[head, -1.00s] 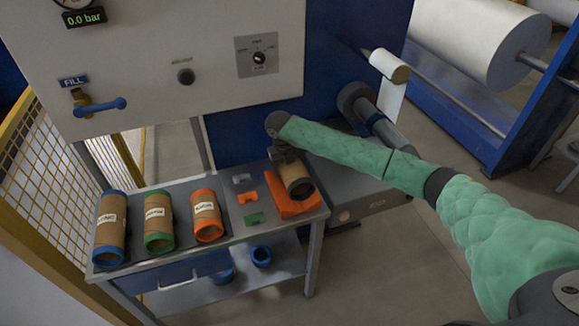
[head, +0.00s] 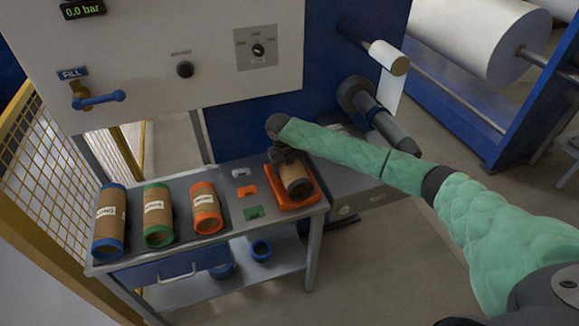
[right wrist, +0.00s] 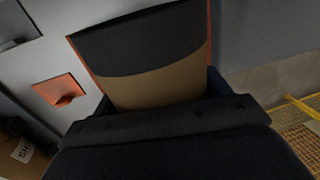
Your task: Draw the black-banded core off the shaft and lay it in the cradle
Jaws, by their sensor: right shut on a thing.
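The black-banded core (head: 294,174) is a brown cardboard tube with a black end band. It lies in or just over the orange cradle (head: 296,203) at the right end of the steel table; I cannot tell whether it bears on it. My right gripper (head: 286,156) is shut on the core from above and behind. In the right wrist view the core (right wrist: 165,88) shows its black band and brown body between the jaws, with an orange strip of the cradle beside it. The grey shaft (head: 380,122) on the blue machine is bare. My left gripper is out of view.
Three cores with blue (head: 109,220), green (head: 158,215) and orange (head: 206,208) bands lie on the table's left. Small white, orange (head: 247,190) and green clips lie between them and the cradle. Blue rings (head: 261,249) sit on the lower shelf. A yellow mesh fence stands left.

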